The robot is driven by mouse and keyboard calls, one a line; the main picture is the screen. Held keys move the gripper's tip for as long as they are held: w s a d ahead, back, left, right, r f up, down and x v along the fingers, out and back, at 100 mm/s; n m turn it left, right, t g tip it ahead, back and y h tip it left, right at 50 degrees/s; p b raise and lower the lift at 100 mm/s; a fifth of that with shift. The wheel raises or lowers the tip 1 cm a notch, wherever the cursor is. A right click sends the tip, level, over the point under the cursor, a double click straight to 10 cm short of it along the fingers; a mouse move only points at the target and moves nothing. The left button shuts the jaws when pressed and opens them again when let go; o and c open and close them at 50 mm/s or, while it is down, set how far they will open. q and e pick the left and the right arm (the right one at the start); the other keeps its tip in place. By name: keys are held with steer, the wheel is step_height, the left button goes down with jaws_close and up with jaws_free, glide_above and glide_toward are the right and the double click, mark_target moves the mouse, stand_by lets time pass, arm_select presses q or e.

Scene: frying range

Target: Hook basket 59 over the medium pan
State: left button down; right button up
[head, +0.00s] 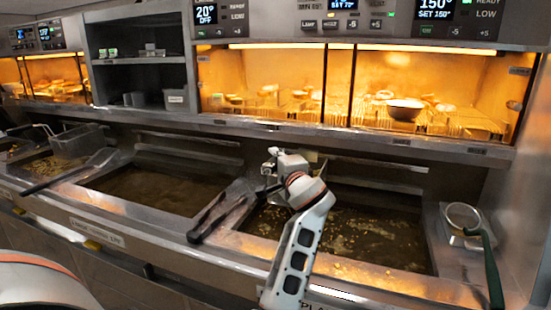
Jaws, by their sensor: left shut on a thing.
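My left gripper (273,163) is above the back left part of the right oil pan (375,240). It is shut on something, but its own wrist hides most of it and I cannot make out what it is. A wire basket (77,140) with a handle sits at the far left pan (45,168); I cannot read a number on it. The middle pan (150,188) holds dark oil and no basket shows over it. I cannot tell which pan is the medium one. My right gripper is not in view.
Black handles (207,218) (50,182) lie over the dividers between pans. A green-handled strainer (463,218) lies at the right end. A lit warming shelf (360,95) with a metal bowl (404,109) runs behind. The steel front edge (150,237) is mostly clear.

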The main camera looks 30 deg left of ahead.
arm_select(q)
steer(key=c, duration=1.9)
jaws_free()
steer(key=shift+f, duration=0.15)
